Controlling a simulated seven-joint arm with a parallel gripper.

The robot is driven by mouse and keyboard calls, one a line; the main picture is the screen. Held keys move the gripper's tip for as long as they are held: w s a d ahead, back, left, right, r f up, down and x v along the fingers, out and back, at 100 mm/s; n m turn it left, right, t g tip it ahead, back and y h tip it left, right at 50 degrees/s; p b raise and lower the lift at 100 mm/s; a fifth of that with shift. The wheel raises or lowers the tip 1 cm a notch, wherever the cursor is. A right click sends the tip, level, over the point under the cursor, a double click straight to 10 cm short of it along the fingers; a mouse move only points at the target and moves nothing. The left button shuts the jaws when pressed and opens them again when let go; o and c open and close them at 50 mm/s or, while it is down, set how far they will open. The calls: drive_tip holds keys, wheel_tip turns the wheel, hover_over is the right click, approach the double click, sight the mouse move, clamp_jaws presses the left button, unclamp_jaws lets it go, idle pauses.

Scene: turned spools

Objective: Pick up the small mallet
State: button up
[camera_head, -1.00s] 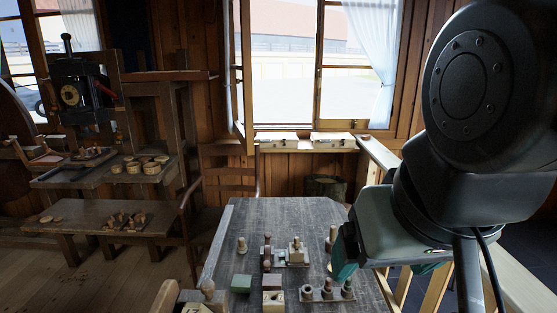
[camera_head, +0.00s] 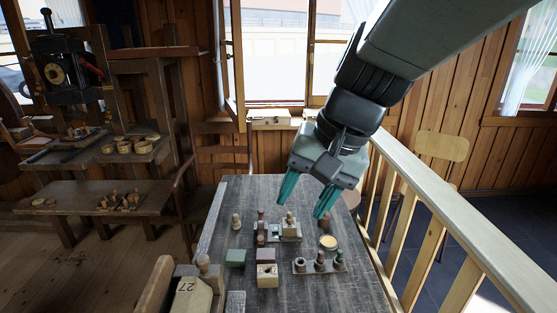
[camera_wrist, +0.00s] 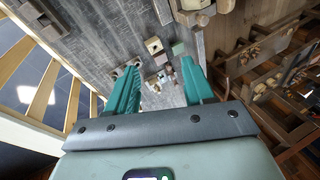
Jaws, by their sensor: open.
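I cannot single out the small mallet with certainty. The likeliest candidate is a dark reddish-brown upright piece (camera_head: 261,229) near the middle of the table in the head view, beside a small pale tray (camera_head: 288,238) that carries a block with a peg. My gripper (camera_head: 300,209) is open and empty above the far part of the table, its teal fingers pointing down. It is up and to the right of that brown piece, clear of the pieces below. In the wrist view, the open fingers (camera_wrist: 160,64) frame small table pieces, too small to tell apart.
A rack with several spools (camera_head: 320,264), a round pale-topped dish (camera_head: 328,242), a green block (camera_head: 236,258) and a pale block with a hole (camera_head: 267,276) stand on the grey table (camera_head: 225,285). A wooden railing (camera_head: 440,207) runs at right.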

sight(324, 223)
drive_tip(key=w+f+m+t+y, duration=0.1)
drive_tip(key=w+f+m+y, duration=0.45)
drive_tip(key=w, duration=0.65)
drive_tip(key=w+f+m+t+y, duration=0.25)
drive_tip(key=w+f+m, duration=0.45)
drive_tip(key=w, duration=0.4)
drive_tip(key=w+d+f+m+t+h, duration=0.1)
drive_tip(key=w+d+f+m+t, duration=0.2)
drive_tip(key=d+f+m, duration=0.2)
drive_tip(key=w+d+f+m+t+h, duration=0.2)
drive_tip(key=d+f+m, duration=0.4)
drive_tip(key=f, duration=0.3)
drive_tip(key=w+d+f+m+t+h, duration=0.1)
drive_tip(key=w+d+f+m+t, duration=0.4)
drive_tip(key=d+f+t, duration=0.1)
drive_tip(key=shift+d+f+m+h, duration=0.35)
drive_tip(key=shift+d+f, duration=0.2)
drive_tip(key=shift+f, duration=0.1)
drive_tip(key=shift+w+f, duration=0.15)
drive_tip(key=shift+w, duration=0.25)
drive_tip(key=x, duration=0.3)
drive_tip(key=shift+w+a, duration=0.25)
drive_tip(key=shift+w, duration=0.1)
drive_tip(key=shift+d+x, duration=0.1)
drive_tip(key=shift+x, duration=1.4)
drive_tip(key=shift+d+x, duration=0.15)
drive_tip(key=shift+x, duration=1.4)
drive_tip(key=shift+w, duration=0.1)
drive_tip(key=shift+c, duration=0.4)
